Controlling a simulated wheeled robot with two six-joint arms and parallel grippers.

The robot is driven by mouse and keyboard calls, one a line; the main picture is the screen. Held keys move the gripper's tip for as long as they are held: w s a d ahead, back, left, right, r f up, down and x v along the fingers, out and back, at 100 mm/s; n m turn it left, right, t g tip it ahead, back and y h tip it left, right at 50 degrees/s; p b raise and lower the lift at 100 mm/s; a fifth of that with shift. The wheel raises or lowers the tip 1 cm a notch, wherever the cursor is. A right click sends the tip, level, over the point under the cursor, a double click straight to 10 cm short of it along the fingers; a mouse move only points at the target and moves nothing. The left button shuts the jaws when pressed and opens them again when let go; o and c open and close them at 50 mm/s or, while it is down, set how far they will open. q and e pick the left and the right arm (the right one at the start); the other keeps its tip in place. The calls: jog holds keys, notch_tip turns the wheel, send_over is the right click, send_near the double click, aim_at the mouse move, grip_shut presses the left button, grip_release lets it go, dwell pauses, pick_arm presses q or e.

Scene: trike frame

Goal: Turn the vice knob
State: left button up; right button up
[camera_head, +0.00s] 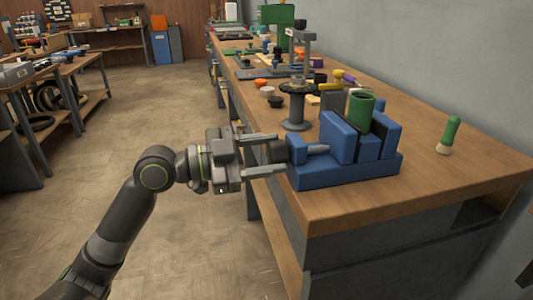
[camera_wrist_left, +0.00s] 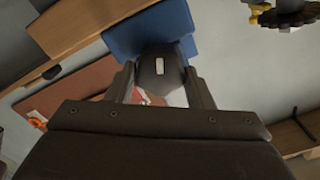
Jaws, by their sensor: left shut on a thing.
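The blue vice (camera_head: 345,175) sits at the near left corner of the wooden workbench, with a green cylinder (camera_head: 361,110) standing at its jaws. Its dark knob (camera_head: 280,150) points left, past the bench edge, on a grey shaft. My left gripper (camera_head: 277,154) reaches in from the left and is shut on the knob, one finger on each side. In the left wrist view, the knob (camera_wrist_left: 160,80) sits between the two fingers, with a small pale mark on its face and the blue vice (camera_wrist_left: 150,32) behind it. My right gripper is not in view.
A green-handled tool (camera_head: 449,135) stands on the workbench (camera_head: 440,185) right of the vice. A dark round stand (camera_head: 296,105) and several small coloured parts are behind the vice. A grey wall bounds the right. The floor (camera_head: 130,130) to the left is clear.

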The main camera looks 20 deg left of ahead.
pick_arm(q)
jog(key=shift+r, duration=0.15)
jog(key=o, duration=0.9)
jog(key=shift+o, duration=0.2)
